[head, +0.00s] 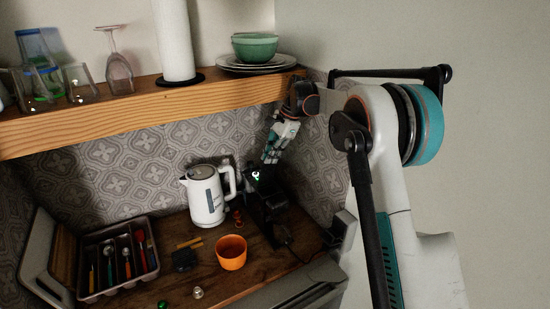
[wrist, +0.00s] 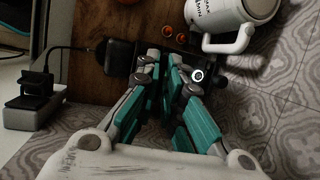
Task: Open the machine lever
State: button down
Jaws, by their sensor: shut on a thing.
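The black machine (head: 262,207) stands on the wooden counter against the tiled wall, to the right of the white kettle. In the wrist view the machine (wrist: 118,55) is partly behind my fingers, with a white-ringed round mark beside them. My gripper (head: 267,161) reaches down from under the shelf to the top of the machine. In the wrist view my gripper (wrist: 165,62) has its fingers close together over the machine, shut on the lever. The lever itself is hidden by the fingers.
The white kettle (head: 206,196) stands close to the machine's left. An orange cup (head: 231,252) and a grey cutlery tray (head: 117,262) are on the counter. The wooden shelf (head: 150,99) with dishes hangs above. A plug and cable (wrist: 40,85) lie beside the machine.

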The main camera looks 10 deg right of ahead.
jog(key=shift+w+a+r+p, duration=0.1)
jog(key=shift+w+a+p, duration=0.05)
jog(key=shift+w, duration=0.2)
jog(key=shift+w+a+r+p, duration=0.1)
jog(key=shift+w+p, duration=0.05)
jog(key=shift+w, duration=0.2)
jog(key=c, duration=1.8)
grip_release()
jog(key=shift+w, duration=0.1)
jog(key=shift+o, duration=0.2)
jog(key=v, duration=1.2)
jog(key=shift+a, duration=0.1)
